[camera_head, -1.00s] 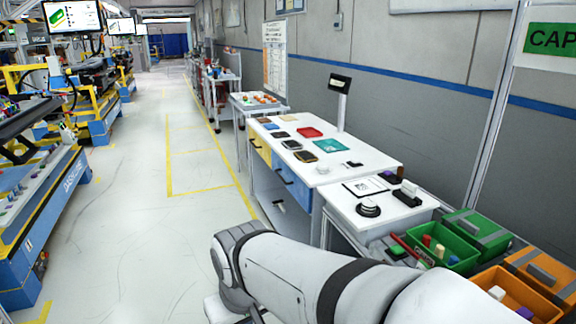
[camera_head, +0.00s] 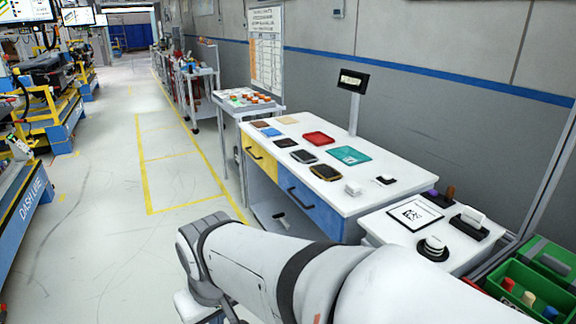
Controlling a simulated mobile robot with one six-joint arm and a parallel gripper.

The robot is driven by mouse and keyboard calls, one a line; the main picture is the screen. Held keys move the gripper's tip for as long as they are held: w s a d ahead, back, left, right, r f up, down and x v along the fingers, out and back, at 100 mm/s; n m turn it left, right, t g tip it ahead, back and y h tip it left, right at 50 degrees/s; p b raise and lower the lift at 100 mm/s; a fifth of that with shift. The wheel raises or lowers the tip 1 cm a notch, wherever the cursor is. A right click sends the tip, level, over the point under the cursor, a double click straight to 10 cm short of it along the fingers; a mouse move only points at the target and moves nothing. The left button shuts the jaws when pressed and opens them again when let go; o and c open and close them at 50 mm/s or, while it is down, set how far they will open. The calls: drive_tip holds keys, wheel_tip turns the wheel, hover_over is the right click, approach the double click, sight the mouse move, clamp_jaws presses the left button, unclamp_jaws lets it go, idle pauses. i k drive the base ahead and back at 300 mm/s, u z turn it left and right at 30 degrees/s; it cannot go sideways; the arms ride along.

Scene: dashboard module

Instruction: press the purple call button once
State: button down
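I cannot make out a clear purple call button. A small dark purple item (camera_head: 450,193) stands at the back of the small white side table (camera_head: 384,228); it is too small to tell what it is. A round black and white knob-like piece (camera_head: 432,248) and a white block on a black base (camera_head: 470,222) are also on that table. My arm crosses the bottom of the view in front of the tables and bends downward at the left. My gripper is out of view.
A longer white table (camera_head: 395,185) with blue and yellow drawers holds several coloured pads, among them a red one (camera_head: 318,138) and a teal one (camera_head: 349,155). A green bin (camera_head: 520,290) is at lower right. The floor aisle at left is clear.

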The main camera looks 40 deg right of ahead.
sight(431, 192)
drive_tip(key=u, duration=0.05)
drive_tip(key=i, duration=1.35)
drive_tip(key=z, duration=3.45)
drive_tip(key=i, duration=1)
drive_tip(key=u, duration=0.05)
